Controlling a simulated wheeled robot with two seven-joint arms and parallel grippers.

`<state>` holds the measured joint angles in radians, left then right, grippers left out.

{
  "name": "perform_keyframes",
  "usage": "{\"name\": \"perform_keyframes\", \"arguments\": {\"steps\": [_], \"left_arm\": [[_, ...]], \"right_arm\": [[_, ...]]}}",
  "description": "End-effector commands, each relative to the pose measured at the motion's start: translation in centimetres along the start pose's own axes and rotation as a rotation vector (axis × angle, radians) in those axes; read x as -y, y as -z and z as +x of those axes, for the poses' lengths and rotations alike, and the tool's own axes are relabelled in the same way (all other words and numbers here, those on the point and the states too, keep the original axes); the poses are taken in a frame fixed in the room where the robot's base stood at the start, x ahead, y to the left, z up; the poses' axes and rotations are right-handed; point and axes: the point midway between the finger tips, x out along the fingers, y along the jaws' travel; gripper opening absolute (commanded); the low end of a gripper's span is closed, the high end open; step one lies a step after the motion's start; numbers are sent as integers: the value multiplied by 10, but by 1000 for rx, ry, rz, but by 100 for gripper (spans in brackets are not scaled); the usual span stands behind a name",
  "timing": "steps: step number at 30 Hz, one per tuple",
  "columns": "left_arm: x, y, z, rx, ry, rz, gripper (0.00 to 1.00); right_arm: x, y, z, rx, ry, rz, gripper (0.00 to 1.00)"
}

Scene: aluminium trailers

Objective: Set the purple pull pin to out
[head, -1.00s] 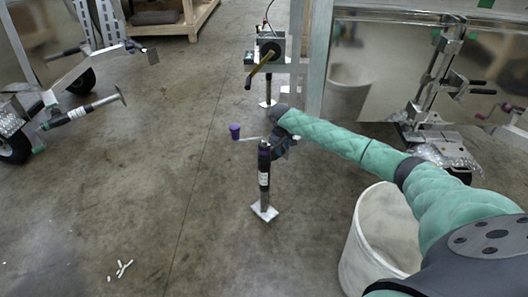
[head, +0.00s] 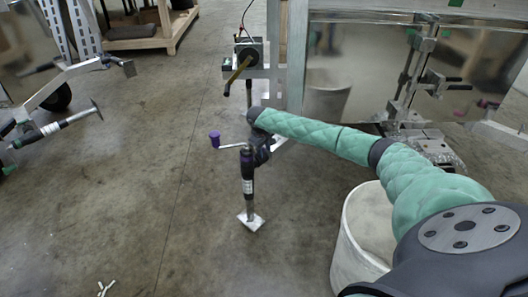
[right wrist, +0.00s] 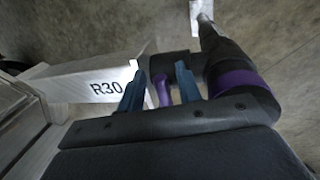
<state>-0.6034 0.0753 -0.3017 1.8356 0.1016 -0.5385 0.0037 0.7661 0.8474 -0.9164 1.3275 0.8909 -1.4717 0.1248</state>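The purple pull pin (right wrist: 163,92) shows in the right wrist view, between the two blue fingers of my right gripper (right wrist: 160,92). Narrow gaps seem to show on both sides of it, so the fingers look open around it. The pin is beside a dark jack tube with a purple band (right wrist: 236,84). In the head view the jack (head: 247,175) stands upright, with a crank handle and purple knob (head: 215,139) to its left. My right gripper (head: 262,148) is at the jack's upper right side; it hides the pin there. My left gripper is not in view.
A white bin (head: 350,240) stands right of the jack, below my right arm. A beam marked R30 (right wrist: 90,86) runs beside the gripper. Another trailer's jack (head: 60,124) is at the left. The floor left of the jack is mostly clear, with small white pieces (head: 105,288).

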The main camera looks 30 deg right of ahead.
Motion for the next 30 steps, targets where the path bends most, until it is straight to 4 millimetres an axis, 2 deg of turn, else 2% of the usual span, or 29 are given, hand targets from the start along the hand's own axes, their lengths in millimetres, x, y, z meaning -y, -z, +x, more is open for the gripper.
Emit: {"name": "perform_keyframes", "arguments": {"steps": [3,11,17,25,30], "left_arm": [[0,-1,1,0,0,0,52],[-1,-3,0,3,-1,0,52],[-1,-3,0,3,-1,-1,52],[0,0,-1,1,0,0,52],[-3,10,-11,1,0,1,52]], "right_arm": [[0,0,6,0,0,0,34],[0,0,7,0,0,-1,34],[0,0,7,0,0,-1,0],[0,0,5,0,0,-1,0],[-2,0,-7,-1,0,-1,0]]}}
